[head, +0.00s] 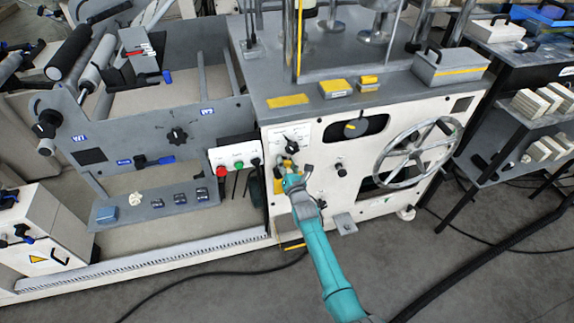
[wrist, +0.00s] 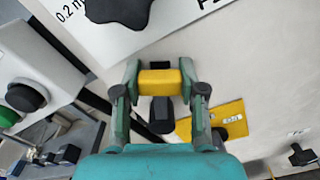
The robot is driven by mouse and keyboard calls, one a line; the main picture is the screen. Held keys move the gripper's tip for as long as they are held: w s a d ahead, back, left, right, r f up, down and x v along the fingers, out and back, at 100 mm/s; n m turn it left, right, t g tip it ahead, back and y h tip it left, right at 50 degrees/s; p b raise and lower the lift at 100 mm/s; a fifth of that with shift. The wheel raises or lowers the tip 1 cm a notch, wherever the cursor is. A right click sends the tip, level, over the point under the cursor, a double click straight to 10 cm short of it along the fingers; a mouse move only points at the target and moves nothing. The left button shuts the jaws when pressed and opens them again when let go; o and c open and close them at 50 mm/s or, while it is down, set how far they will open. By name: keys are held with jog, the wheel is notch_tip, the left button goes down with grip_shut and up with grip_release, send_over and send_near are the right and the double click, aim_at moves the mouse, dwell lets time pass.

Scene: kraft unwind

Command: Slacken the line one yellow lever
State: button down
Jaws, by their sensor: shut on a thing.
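The yellow lever (wrist: 160,83) shows in the wrist view as a short yellow bar between my two fingers, with a dark stem (wrist: 161,110) beside it. My gripper (wrist: 161,86) is shut on the yellow bar, a finger at each end. In the head view my gripper (head: 287,167) is at the front of the white machine (head: 325,190), below a black dial knob (head: 291,143). My fingers hide most of the lever there.
A yellow plate (wrist: 220,121) with a dark knob lies right of the lever. A button box (head: 236,163) with red and green buttons is to the left, close to my gripper. A large handwheel (head: 417,150) is to the right. Open floor (head: 230,290) lies in front.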

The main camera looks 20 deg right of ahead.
jog(key=c, duration=0.6)
grip_release()
jog(key=shift+c, duration=0.2)
jog(key=shift+s, duration=0.1)
jog(key=s, duration=1.2)
jog(key=shift+w, duration=0.1)
